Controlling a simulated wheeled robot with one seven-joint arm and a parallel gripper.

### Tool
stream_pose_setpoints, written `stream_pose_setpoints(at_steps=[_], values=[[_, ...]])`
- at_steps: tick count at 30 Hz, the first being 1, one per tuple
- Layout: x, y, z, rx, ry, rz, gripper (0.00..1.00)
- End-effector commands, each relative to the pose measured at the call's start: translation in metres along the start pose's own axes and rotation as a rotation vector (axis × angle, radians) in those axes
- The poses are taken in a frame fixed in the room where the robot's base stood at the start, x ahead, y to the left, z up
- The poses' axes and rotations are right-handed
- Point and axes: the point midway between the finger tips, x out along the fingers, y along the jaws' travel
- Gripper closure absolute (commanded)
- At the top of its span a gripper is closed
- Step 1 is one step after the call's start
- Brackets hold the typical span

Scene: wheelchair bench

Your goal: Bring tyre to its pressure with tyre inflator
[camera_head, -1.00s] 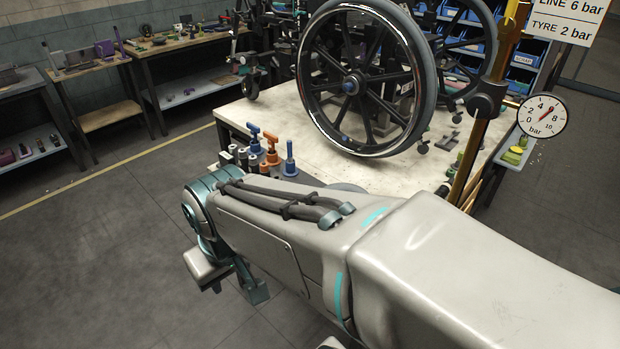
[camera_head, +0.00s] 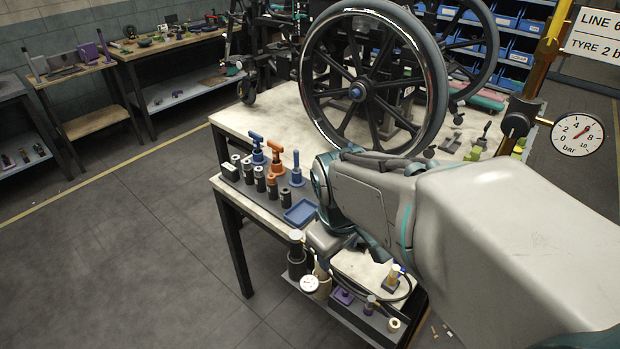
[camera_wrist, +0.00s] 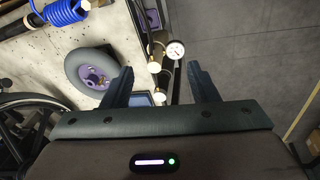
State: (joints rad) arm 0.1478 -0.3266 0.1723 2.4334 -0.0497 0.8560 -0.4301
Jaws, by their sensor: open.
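A grey tyre (camera_wrist: 92,72) on a purple hub lies on the bench in the wrist view; my arm hides it in the head view. A small white dial gauge (camera_head: 309,284) with a tan body beside it, which looks like the tyre inflator, sits at the bench's front edge. The gauge also shows in the wrist view (camera_wrist: 175,50), beyond and between my fingers. My gripper (camera_wrist: 160,86) is open and empty, with the gauge apart from it. In the head view my own wrist covers the fingers.
A large spoked wheelchair wheel (camera_head: 372,85) stands on the bench (camera_head: 250,116). A line gauge (camera_head: 578,134) on a post reads about 6 bar. Black cylinders and T-handled tools (camera_head: 276,158) stand near a blue tray (camera_head: 300,212). Floor at left is clear.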

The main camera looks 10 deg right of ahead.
Motion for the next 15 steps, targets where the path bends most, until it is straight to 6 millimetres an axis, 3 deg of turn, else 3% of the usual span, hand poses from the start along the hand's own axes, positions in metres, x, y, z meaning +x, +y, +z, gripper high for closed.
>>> stream_pose_setpoints(at_steps=[6, 15], values=[[0.011, 0.023, -0.034, -0.546, -0.082, -0.045, 0.46], [0.036, 0.037, -0.072, -1.208, -0.032, -0.171, 0.46]])
